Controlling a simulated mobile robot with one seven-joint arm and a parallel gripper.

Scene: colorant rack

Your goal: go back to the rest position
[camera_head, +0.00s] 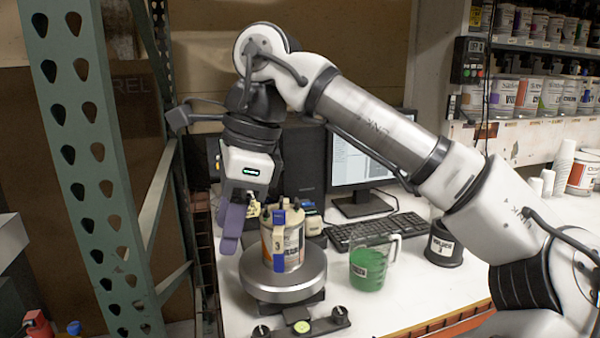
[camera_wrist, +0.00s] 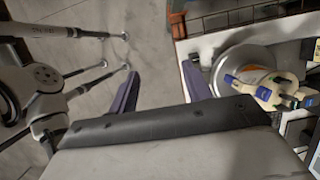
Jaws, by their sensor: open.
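My gripper (camera_head: 236,222) hangs fingers-down at the left edge of the white table, beside a labelled paint can (camera_head: 286,246). Its purple fingers are apart with nothing between them, as the wrist view (camera_wrist: 160,88) shows. The can stands upright on a round silver platform (camera_head: 284,285), just right of the fingers.
A jug of green liquid (camera_head: 371,262) and a black holder (camera_head: 443,245) stand right of the platform. A keyboard (camera_head: 375,230) and monitor (camera_head: 362,160) are behind. A green perforated upright (camera_head: 88,150) rises at left. Stocked paint shelves (camera_head: 530,75) are at right.

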